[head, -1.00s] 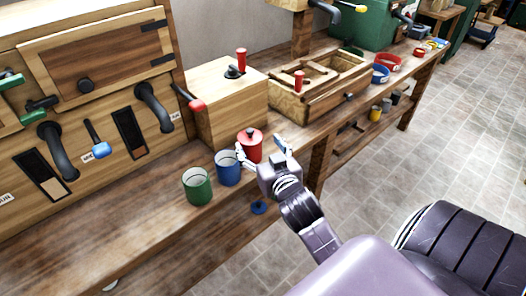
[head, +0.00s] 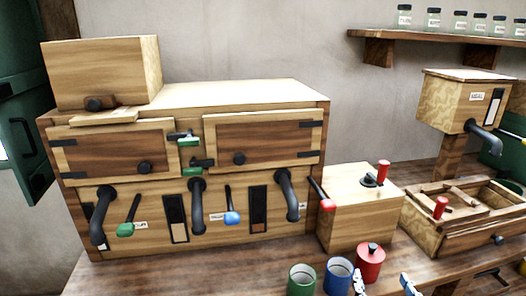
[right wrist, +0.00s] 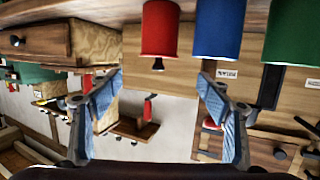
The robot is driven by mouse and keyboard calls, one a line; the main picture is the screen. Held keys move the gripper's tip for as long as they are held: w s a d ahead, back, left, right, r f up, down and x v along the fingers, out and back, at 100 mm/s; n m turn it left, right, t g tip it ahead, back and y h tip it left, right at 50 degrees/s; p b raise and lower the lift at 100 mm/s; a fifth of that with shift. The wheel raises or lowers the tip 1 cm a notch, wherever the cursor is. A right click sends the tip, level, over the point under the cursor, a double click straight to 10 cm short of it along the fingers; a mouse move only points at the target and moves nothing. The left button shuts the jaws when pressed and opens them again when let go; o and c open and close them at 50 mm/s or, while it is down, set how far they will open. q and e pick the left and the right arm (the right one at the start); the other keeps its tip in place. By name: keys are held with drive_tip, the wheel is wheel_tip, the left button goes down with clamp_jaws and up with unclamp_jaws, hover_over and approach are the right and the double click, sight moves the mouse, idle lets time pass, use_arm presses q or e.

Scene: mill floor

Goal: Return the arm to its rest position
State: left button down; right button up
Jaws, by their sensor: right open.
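My right gripper (head: 383,287) shows only by its fingertips at the bottom edge of the head view. In the right wrist view its two blue-padded fingers (right wrist: 160,88) are spread wide with nothing between them. A red lidded canister (head: 370,264) stands on the bench just beyond the fingertips; it also shows upside down in the wrist view (right wrist: 160,28). A blue cup (head: 338,277) and a green cup (head: 301,281) stand in a row to its left. The rest of my right arm is hidden below the frame. My left gripper is not in view.
A wooden cabinet (head: 150,222) with spouts and levers stands behind the cups. A wooden box with a red-knobbed crank (head: 350,222) and an open wooden tray (head: 450,247) are to the right. A shelf of jars (head: 440,36) hangs above.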

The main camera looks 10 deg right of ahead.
drive_tip(key=s+a+f+n+g+y, duration=0.25)
drive_tip(key=s+a+f+g, duration=0.4)
drive_tip(key=s+f, duration=0.35)
drive_tip(key=s+a+f+n+g+y, duration=0.25)
drive_tip(key=s+a+f+g, duration=0.35)
drive_tip(key=s, duration=0.6)
wheel_tip(320, 180, down, 26)
drive_tip(key=s+d+f+g, duration=0.1)
drive_tip(key=s+d+f, duration=0.1)
drive_tip(key=s+f, duration=1.5)
drive_tip(key=shift+s+d+f+n+h, duration=0.15)
drive_tip(key=shift+s+f+n+h, duration=0.2)
drive_tip(key=shift+s, duration=0.45)
